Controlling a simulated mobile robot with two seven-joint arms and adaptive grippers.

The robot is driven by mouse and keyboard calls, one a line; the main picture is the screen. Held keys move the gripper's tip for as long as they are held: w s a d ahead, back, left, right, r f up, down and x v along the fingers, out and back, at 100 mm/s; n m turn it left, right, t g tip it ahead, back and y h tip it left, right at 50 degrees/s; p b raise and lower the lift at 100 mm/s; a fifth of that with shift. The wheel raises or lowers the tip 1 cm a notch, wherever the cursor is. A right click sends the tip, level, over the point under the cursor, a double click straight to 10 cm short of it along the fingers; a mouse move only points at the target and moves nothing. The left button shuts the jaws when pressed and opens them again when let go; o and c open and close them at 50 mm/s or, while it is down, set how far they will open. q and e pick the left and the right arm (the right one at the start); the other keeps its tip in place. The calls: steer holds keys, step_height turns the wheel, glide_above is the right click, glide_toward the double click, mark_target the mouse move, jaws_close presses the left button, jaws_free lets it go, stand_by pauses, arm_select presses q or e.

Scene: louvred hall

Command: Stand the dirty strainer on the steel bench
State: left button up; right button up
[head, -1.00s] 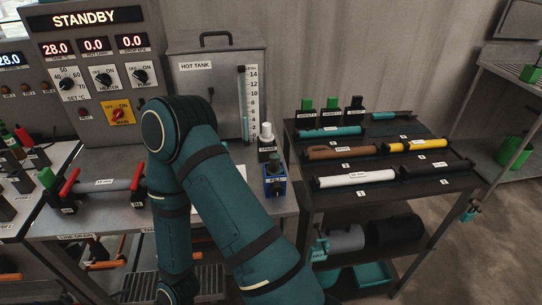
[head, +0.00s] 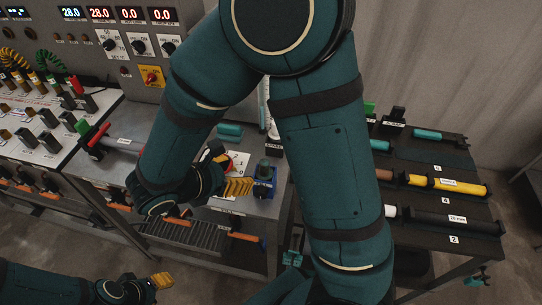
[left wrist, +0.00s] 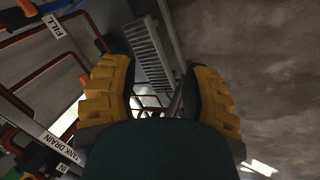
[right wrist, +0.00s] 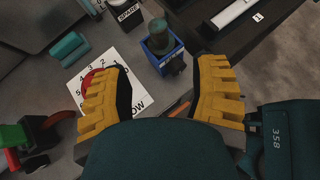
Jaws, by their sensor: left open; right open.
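A dark grey-green capped cylinder (head: 264,168) stands in a blue holder (head: 264,188) on the steel bench (head: 215,207); I cannot tell whether it is the dirty strainer. The cylinder (right wrist: 165,36) and the holder (right wrist: 163,62) also show in the right wrist view, just beyond my open fingers. My right gripper (head: 228,170) is open and empty over the bench, left of the holder. It also shows in the right wrist view (right wrist: 162,92). My left gripper (head: 148,288) is low at the front left, apart from the bench. In the left wrist view (left wrist: 158,90) it is open and empty.
A white numbered card (right wrist: 128,92) lies beside the holder. A teal piece (right wrist: 70,48) lies on the bench, near a spare-labelled stand (right wrist: 125,10). A dark shelf (head: 440,200) with several rods is at right. A red-handled pipe (head: 120,143) is left.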

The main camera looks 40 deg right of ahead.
mark_target(262, 175)
steer(key=b+x, duration=0.4)
steer(key=x, duration=0.4)
steer(key=shift+b+x, duration=0.45)
steer(key=shift+x, duration=0.5)
steer(key=shift+d+r, duration=0.1)
steer(key=shift+r, duration=0.1)
jaws_close()
